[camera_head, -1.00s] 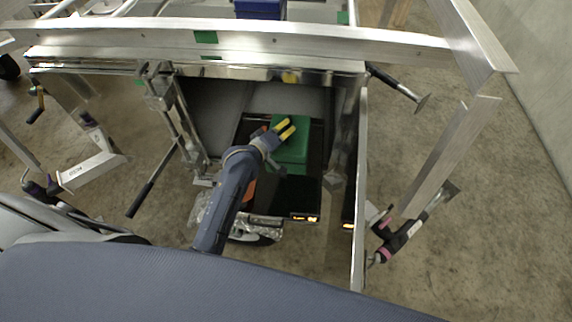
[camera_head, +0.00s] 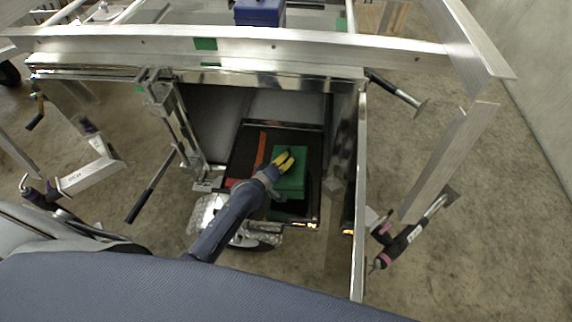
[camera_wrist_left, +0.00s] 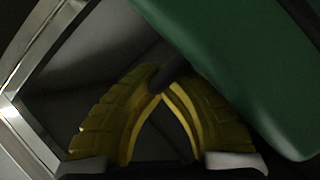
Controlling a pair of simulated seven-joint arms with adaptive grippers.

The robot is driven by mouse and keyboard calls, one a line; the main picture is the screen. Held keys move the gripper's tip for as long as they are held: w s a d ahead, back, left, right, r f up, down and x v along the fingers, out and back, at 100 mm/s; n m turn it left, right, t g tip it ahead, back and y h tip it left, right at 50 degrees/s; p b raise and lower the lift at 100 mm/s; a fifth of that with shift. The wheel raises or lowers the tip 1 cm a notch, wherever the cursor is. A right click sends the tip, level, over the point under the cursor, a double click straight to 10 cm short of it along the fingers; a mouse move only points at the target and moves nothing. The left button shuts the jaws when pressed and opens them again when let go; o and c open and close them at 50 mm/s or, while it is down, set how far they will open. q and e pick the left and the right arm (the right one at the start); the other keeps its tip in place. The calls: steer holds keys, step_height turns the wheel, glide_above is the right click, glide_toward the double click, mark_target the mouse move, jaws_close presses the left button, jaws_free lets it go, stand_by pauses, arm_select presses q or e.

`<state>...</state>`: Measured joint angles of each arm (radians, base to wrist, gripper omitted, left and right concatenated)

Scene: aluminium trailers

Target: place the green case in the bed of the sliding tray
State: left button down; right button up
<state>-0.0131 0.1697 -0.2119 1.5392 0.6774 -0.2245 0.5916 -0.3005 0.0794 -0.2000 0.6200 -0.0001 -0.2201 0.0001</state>
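The green case (camera_head: 290,182) is over the dark bed of the sliding tray (camera_head: 246,152), toward its right side; I cannot tell if it touches the bed. My left gripper (camera_head: 284,161), with yellow fingers, is at the case's top. In the left wrist view its fingertips (camera_wrist_left: 163,82) close around a dark handle-like part at the edge of the green case (camera_wrist_left: 240,70). The gripper and arm hide the case's left lower corner. My right gripper is not in view.
The tray sits inside a metal-framed opening under the trailer's aluminium rail (camera_head: 300,47). A blue box (camera_head: 260,12) stands above, behind the rail. A metal post (camera_head: 360,200) bounds the right side. An orange-red strip (camera_head: 262,146) lies on the tray's left.

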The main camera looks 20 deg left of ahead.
arm_select(q)
steer(key=shift+f, duration=1.75)
steer(key=c, duration=2.1)
jaws_free()
steer(key=shift+f, duration=0.15)
steer(key=o, duration=0.5)
steer(key=shift+s+a, duration=0.1)
steer(key=shift+s, duration=0.05)
steer(key=v, duration=1.1)
steer(key=shift+s, duration=0.35)
